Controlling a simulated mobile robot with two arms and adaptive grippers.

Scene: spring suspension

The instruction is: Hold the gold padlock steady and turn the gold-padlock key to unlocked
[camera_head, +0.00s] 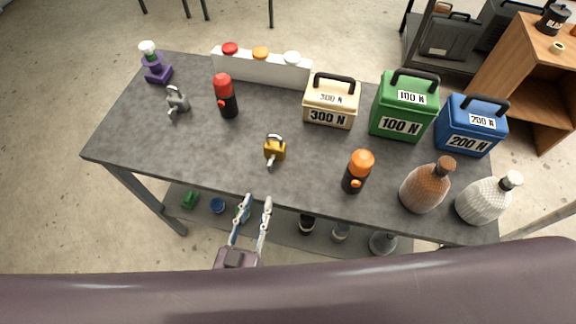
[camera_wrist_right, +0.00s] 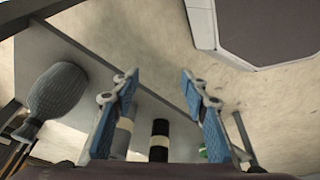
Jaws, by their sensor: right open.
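The gold padlock (camera_head: 275,150) stands upright near the middle of the grey table (camera_head: 200,140), with its shackle at the top. My right gripper (camera_wrist_right: 159,76) is open and empty in the right wrist view.
A grey padlock (camera_head: 178,100) stands at the left. A red-and-black flask (camera_head: 226,96) and an orange-and-black flask (camera_head: 357,171) flank the gold padlock. Weight boxes (camera_head: 332,102) and woven bottles (camera_head: 425,186) fill the right side. The table front left of the padlock is clear.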

